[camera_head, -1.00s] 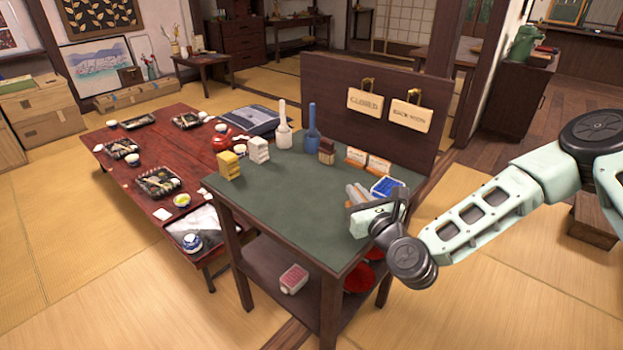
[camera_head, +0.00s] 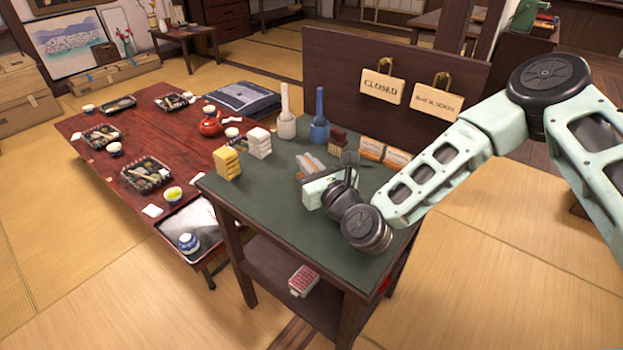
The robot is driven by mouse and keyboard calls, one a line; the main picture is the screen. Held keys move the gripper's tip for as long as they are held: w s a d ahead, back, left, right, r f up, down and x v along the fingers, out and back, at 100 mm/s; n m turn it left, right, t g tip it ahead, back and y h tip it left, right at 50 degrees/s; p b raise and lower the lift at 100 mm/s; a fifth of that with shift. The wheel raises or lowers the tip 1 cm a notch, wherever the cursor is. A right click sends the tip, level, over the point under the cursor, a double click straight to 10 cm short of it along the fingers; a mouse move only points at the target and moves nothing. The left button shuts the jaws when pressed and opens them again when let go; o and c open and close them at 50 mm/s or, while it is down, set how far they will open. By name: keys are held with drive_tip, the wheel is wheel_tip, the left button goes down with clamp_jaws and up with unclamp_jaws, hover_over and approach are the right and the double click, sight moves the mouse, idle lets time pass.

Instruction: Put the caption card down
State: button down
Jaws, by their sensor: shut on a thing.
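My gripper (camera_head: 311,166) is over the green tabletop (camera_head: 290,222), near its middle, with its fingers pointing away from me. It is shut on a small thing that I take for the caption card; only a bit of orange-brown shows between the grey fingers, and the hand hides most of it. I cannot tell whether it touches the tabletop. Two similar cards, a left one (camera_head: 372,148) and a right one (camera_head: 397,159), stand side by side near the back right of the top, apart from my gripper.
A board (camera_head: 330,75) with hanging signs stands behind. The front left of the top is clear.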

wheel_tip(320, 180, down, 8)
drive_tip(key=shift+r, duration=0.2)
drive_tip(key=shift+f, duration=0.1)
drive_tip(key=c, duration=1.6)
unclamp_jaws()
drive_tip(key=shift+o, duration=0.2)
